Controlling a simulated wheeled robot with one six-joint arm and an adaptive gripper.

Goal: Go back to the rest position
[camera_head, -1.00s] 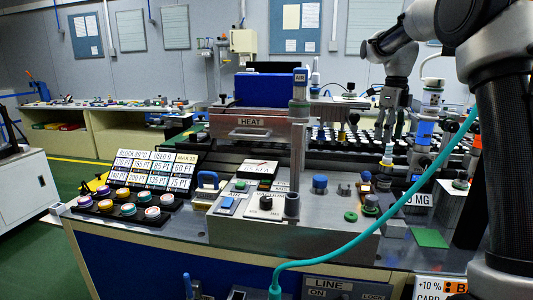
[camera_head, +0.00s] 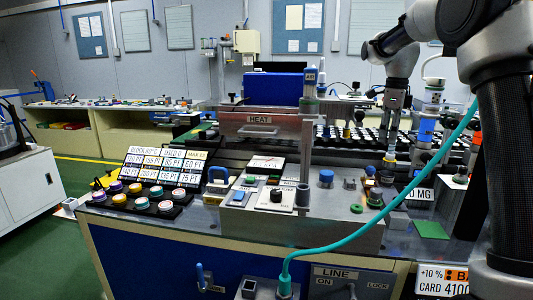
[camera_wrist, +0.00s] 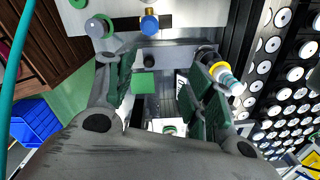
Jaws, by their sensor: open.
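My gripper (camera_head: 392,118) points down at the right of the head view, over the back of the workbench near the rows of round-topped parts. In the wrist view my gripper (camera_wrist: 160,92) shows its two dark green finger pads wide apart. Nothing is held between them. A green square (camera_wrist: 145,81) on the bench shows below the gap. A small bottle-like part with a yellow ring (camera_wrist: 219,70) appears beside the right finger; I cannot tell whether it touches. My arm fills the right side of the head view.
A grey control box (camera_head: 335,215) with knobs and a tall post (camera_head: 305,150) stand on the bench. A teal hose (camera_head: 400,205) crosses the front. Green floor at left is clear.

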